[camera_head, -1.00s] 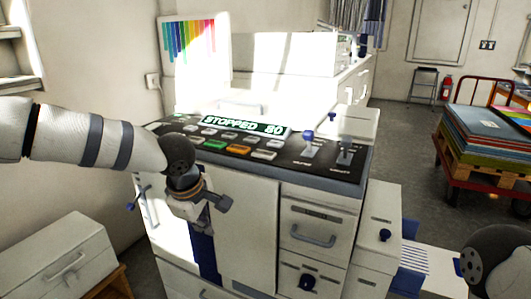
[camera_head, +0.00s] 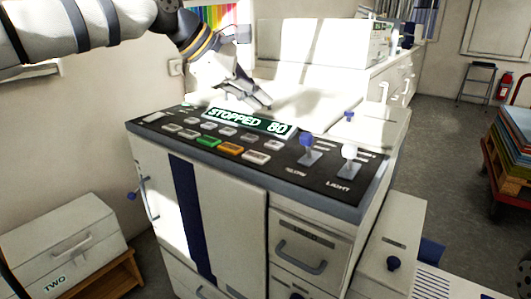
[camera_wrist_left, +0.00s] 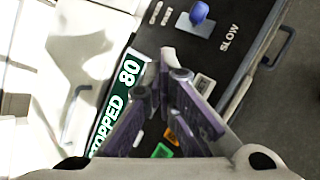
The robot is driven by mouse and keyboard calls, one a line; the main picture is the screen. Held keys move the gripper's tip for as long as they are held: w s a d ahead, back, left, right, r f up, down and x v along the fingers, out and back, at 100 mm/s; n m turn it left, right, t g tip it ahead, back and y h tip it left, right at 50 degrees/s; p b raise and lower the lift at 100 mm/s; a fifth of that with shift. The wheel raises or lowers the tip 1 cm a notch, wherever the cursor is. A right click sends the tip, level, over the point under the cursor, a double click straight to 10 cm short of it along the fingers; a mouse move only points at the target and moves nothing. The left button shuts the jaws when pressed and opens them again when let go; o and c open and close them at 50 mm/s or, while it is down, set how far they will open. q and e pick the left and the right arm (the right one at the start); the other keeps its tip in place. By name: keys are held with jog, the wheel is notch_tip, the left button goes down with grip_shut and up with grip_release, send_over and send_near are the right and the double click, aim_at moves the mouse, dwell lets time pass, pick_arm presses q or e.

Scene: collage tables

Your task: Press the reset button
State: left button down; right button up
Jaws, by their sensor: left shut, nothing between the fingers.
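The control panel (camera_head: 340,188) on top of the white machine carries rows of small buttons, including a green button (camera_head: 208,142), an orange button (camera_head: 230,149) and a pale button (camera_head: 256,158) at the right end of the front row. The display (camera_head: 248,122) reads STOPPED 80. My left gripper (camera_head: 262,103) is shut and empty, above the back of the panel near the display. In the left wrist view its fingers (camera_wrist_left: 155,78) partly cover the display and buttons. My right gripper is not visible.
A blue-knobbed lever (camera_head: 306,140) and a white-knobbed lever (camera_head: 349,152) stand up from the panel's right side. A white box (camera_head: 60,240) marked TWO is at the lower left. A loaded cart (camera_head: 510,150) stands at the right.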

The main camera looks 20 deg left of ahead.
aim_at(257, 157)
pick_arm(q)
jog(key=shift+s+a, duration=0.1)
jog(key=shift+s, duration=0.05)
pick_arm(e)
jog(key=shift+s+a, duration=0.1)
pick_arm(q)
jog(key=shift+f+b, duration=0.5)
jog(key=shift+f, duration=3.9)
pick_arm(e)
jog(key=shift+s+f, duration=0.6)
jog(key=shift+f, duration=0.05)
pick_arm(q)
jog(key=shift+f, duration=0.45)
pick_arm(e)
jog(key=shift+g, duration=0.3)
pick_arm(q)
jog(key=shift+f, duration=0.4)
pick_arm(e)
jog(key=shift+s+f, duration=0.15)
pick_arm(q)
jog(key=shift+r, duration=0.8)
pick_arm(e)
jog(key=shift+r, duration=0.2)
